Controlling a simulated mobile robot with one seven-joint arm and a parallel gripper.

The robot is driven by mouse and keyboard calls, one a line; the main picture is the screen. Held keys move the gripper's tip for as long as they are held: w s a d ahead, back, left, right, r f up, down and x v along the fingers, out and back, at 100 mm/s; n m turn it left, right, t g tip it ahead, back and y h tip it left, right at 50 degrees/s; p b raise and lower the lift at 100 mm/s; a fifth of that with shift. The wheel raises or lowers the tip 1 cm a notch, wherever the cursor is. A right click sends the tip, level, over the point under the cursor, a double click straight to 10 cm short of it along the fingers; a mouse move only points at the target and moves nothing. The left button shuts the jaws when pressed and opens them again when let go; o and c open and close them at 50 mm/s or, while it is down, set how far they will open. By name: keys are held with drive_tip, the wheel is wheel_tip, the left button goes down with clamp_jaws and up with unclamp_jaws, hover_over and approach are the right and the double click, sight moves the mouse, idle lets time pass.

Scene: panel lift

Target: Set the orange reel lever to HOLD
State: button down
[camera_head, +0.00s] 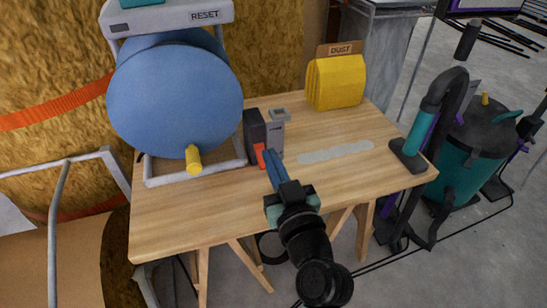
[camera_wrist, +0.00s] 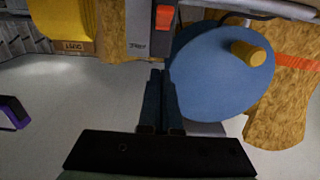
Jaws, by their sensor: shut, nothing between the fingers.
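The orange lever (camera_head: 259,156) is on the front of a dark and grey box (camera_head: 255,128) on the workbench, right of the large blue reel (camera_head: 175,100). In the wrist view the orange lever (camera_wrist: 163,17) shows near the top edge, on the grey box face with small unreadable lettering. My gripper (camera_head: 271,154) is shut and empty, its blue fingers just right of the lever in the head view. In the wrist view the fingertips (camera_wrist: 161,74) are below the lever in the picture; I cannot tell whether they touch the box. No HOLD mark is readable.
The reel has a yellow knob (camera_head: 193,160) and a grey frame with a RESET panel (camera_head: 205,15). A yellow DUST bag (camera_head: 336,82) stands at the bench's back right. A black vacuum nozzle (camera_head: 408,156) rests at the right edge. The bench (camera_head: 200,215) is clear in front.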

drive_tip(key=s+d+f, duration=0.2)
drive_tip(key=s, duration=0.6)
drive_tip(key=shift+d+f, duration=0.2)
drive_tip(key=shift+d, duration=0.1)
